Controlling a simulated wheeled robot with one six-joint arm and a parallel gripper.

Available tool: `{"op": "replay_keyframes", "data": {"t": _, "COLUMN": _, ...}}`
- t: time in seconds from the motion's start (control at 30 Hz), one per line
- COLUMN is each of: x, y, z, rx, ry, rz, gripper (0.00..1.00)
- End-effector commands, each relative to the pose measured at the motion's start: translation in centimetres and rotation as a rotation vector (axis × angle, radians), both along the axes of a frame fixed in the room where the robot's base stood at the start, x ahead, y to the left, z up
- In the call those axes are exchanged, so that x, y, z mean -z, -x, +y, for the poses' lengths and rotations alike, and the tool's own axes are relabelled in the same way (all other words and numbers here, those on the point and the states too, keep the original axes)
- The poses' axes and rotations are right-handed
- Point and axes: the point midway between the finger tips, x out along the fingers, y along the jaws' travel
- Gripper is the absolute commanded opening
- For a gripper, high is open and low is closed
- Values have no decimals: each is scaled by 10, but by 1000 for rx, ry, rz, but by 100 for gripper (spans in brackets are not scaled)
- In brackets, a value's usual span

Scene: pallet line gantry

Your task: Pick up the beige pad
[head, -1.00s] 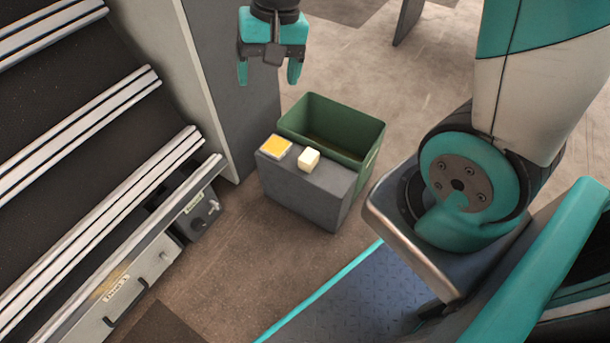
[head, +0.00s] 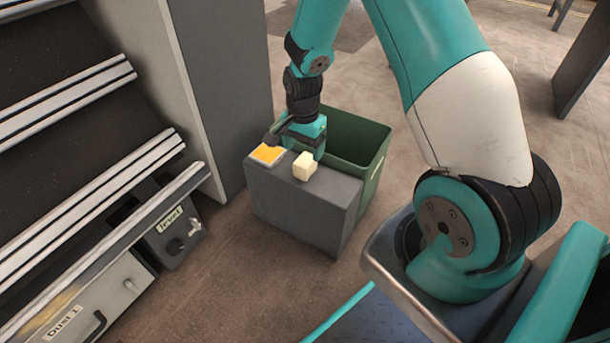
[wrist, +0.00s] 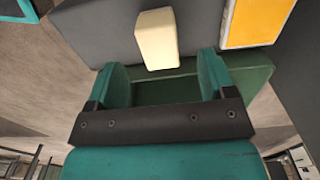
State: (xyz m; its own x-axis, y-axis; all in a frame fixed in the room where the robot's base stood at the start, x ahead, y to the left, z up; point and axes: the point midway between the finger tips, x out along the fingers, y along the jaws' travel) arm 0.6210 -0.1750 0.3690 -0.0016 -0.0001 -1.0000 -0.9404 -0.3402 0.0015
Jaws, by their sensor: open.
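The beige pad (head: 304,166) is a small pale block standing on top of the grey box (head: 305,210), close to its middle. It also shows in the wrist view (wrist: 157,38), between and just beyond my fingertips. My gripper (head: 305,146) is open and empty, low over the box and behind the pad in the head view. In the wrist view my gripper (wrist: 161,68) has one teal finger on each side of the pad's near end. I cannot tell whether either finger touches it.
A yellow square with a pale rim (head: 267,154) lies on the grey box beside the pad. A green bin (head: 374,152) stands open behind the box. A grey pillar (head: 222,90) and a conveyor with metal rails (head: 95,245) are to the left.

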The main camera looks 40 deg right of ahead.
Motion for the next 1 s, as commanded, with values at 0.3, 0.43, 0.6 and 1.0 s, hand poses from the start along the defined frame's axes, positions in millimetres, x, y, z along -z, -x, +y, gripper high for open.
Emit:
{"op": "replay_keyframes", "data": {"t": 0.3, "x": 23, "y": 0, "z": 0, "rx": -1, "ry": 0, "rz": -1, "gripper": 77}}
{"op": "replay_keyframes", "data": {"t": 0.43, "x": 40, "y": 2, "z": 1, "rx": -1, "ry": 0, "rz": -1, "gripper": 77}}
{"op": "replay_keyframes", "data": {"t": 0.6, "x": 65, "y": 3, "z": 1, "rx": -1, "ry": 0, "rz": 0, "gripper": 77}}
{"op": "replay_keyframes", "data": {"t": 1.0, "x": 68, "y": 2, "z": 1, "rx": -1, "ry": 0, "rz": -2, "gripper": 54}}
